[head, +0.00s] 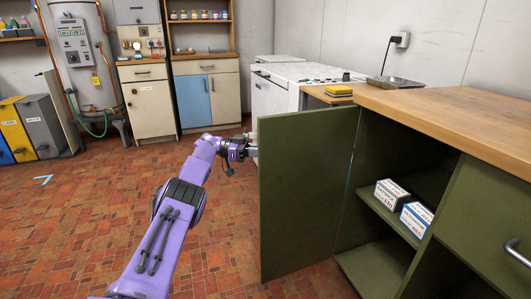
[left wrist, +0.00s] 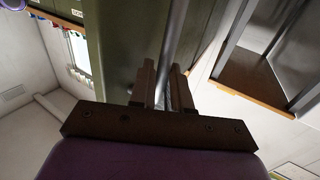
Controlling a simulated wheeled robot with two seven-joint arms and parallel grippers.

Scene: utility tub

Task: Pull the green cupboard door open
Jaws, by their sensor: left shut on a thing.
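The green cupboard door (head: 308,190) stands swung wide open, its inner face toward me and its free edge at the left. My left gripper (head: 252,150) is at that free edge, and its fingertips are partly hidden behind the door. In the left wrist view my left gripper (left wrist: 162,80) is shut on the door's grey metal bar handle (left wrist: 176,38), with the green door face (left wrist: 125,50) beside it. The cupboard's interior is exposed, with a shelf (head: 384,215) holding two small boxes, one grey-white (head: 391,194) and one blue-white (head: 416,216). My right gripper is in neither view.
A wooden worktop (head: 450,115) runs above the cupboard. A green drawer front with a metal handle (head: 517,253) is at the right. A white appliance (head: 285,85) stands behind the door.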

